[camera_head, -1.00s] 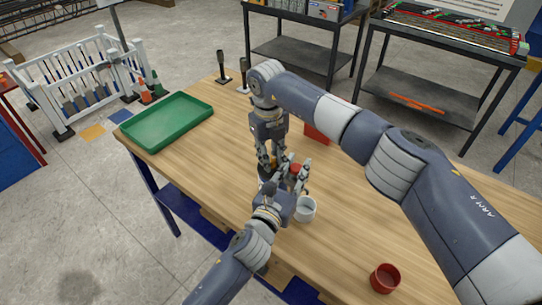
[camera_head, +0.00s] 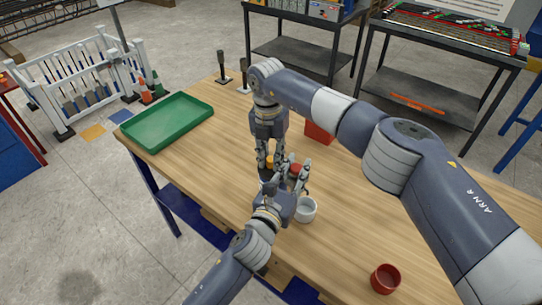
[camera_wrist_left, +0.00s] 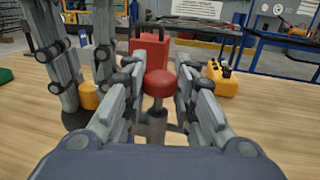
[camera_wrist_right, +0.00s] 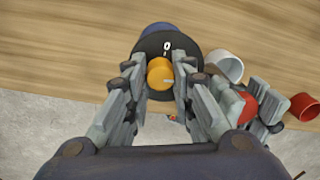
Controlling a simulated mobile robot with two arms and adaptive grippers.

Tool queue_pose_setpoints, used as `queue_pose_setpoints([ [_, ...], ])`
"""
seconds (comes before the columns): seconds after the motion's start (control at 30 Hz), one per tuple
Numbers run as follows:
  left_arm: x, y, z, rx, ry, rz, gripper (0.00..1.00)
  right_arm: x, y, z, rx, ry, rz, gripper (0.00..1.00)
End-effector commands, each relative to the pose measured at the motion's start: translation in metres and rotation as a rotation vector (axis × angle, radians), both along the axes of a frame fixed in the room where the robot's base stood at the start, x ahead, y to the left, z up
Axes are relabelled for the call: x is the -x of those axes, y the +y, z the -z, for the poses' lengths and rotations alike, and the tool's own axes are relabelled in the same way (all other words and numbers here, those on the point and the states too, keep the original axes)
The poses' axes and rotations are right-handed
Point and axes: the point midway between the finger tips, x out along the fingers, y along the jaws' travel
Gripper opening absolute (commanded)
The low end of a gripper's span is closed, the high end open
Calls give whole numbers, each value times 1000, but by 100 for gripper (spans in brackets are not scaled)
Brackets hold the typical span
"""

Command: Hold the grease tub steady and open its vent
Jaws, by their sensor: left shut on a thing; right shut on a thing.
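The grease tub (camera_wrist_right: 150,42) has a dark round top over a blue body, with a white "0" mark on its rim. An orange knob (camera_wrist_right: 160,74), which looks like the vent, stands on that top with a short pale line on it. My right gripper (camera_head: 270,166) points down from above and is shut on the orange knob. My left gripper (camera_head: 294,174) comes in low beside it and is shut on a grey post with a red cap (camera_wrist_left: 159,84). I cannot tell whether this post is joined to the tub. Most of the tub is hidden by the fingers in the head view.
A pale cup (camera_head: 305,210) stands close to my left gripper. A red cup (camera_head: 385,278) is near the front edge. A red container (camera_head: 318,133) is behind my right arm. A green tray (camera_head: 167,121) lies at left. The wooden table is bare between them.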

Motion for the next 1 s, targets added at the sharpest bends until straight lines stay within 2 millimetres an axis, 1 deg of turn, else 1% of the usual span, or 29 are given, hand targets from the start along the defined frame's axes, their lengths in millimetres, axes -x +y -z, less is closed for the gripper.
queue_pose_setpoints([
  [0.2,0,1,0,-1,0,-2,0,0,0,-1,0,-1,111,0],
  [0.33,0,1,0,-1,0,-2,0,-1,0,-1,1,-1,149,0],
  [0.9,0,1,0,-1,0,-2,0,-1,0,-1,-1,-1,178,0],
  [0.93,0,1,0,-1,0,-2,0,-1,0,-1,-1,-1,178,27],
  [0.97,0,1,0,-1,0,-2,0,-1,0,-1,-1,-1,178,34],
  [1.0,0,1,0,-1,0,-2,0,-1,0,-1,-1,-1,177,43],
])
